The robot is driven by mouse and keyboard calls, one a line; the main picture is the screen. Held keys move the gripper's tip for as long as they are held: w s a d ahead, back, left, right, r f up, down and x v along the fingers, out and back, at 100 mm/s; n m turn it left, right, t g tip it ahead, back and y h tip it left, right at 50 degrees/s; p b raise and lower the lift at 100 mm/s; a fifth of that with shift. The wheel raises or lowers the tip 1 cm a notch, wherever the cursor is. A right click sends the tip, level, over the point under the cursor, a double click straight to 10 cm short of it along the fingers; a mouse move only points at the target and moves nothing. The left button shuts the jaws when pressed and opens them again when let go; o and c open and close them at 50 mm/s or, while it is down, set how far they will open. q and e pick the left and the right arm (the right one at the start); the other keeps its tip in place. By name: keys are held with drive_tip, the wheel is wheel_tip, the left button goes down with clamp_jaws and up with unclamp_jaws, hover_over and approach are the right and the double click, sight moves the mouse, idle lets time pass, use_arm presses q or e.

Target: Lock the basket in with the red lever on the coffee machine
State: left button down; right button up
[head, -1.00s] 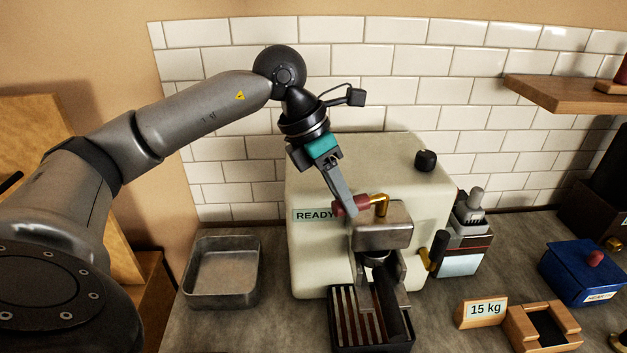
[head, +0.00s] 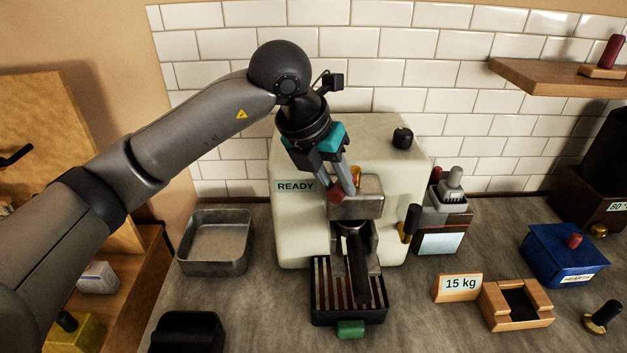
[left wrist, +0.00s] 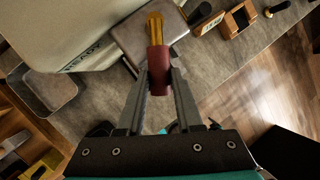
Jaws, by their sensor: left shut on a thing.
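The cream coffee machine (head: 300,230) stands against the tiled wall with a READY label. Its red lever (left wrist: 158,68) has a brass shank and points toward me in the left wrist view; in the head view the lever's red end (head: 335,195) shows at the metal group head (head: 358,204). My left gripper (head: 346,190) is shut on the red lever, and its fingers (left wrist: 158,85) lie on both sides of the grip. Below the group head a dark handle (head: 358,270) points forward; the basket itself is mostly hidden. My right gripper is not in view.
A drip tray (head: 348,313) with a slatted top is under the group head. A grey metal pan (head: 214,240) stands left of the machine. A 15 kg sign (head: 458,286), wooden stand (head: 516,305) and blue box (head: 562,255) are to the right.

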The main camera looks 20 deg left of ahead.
use_arm(q)
drive_tip(key=shift+d, duration=0.15)
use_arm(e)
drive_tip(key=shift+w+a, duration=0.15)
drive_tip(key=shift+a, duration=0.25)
use_arm(q)
drive_tip(key=shift+n, duration=0.3)
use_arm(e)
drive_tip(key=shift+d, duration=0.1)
use_arm(q)
drive_tip(key=c, duration=0.9)
unclamp_jaws()
drive_tip(key=shift+c, duration=0.2)
drive_tip(key=shift+o, duration=0.5)
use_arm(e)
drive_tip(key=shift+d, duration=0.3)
use_arm(q)
drive_tip(key=shift+r, duration=0.1)
drive_tip(key=b+v, duration=0.1)
drive_tip(key=v, duration=1.4)
drive_tip(key=shift+b, duration=0.35)
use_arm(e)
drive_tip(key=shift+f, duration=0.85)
use_arm(q)
drive_tip(key=shift+s+d, duration=0.1)
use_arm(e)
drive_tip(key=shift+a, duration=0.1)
